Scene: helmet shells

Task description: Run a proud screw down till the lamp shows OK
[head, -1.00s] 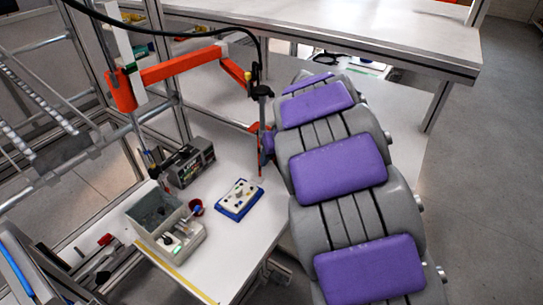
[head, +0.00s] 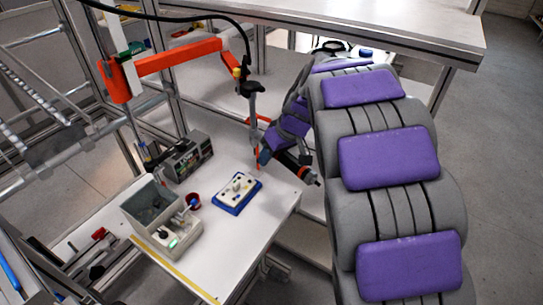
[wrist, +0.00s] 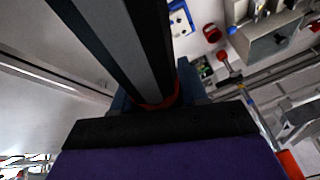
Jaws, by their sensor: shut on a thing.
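My gripper (head: 264,153) is shut on the hanging screwdriver (head: 252,108), a dark upright tool with a red lower part. In the wrist view the tool's dark body (wrist: 125,45) runs between the jaws, with a red ring near them. The screw fixture (head: 237,193), a white block with several small heads on a blue base, lies on the table to the left of the tool, apart from its tip. It also shows at the top of the wrist view (wrist: 180,18). Which screw stands proud is too small to tell. A small box (head: 178,240) shows a green light.
An orange jointed arm (head: 180,58) carries the tool above the white table (head: 215,265). A grey bin (head: 150,203), a red cup (head: 193,200) and a dark controller box (head: 190,157) stand left of the fixture. A large raised bench (head: 400,25) is behind.

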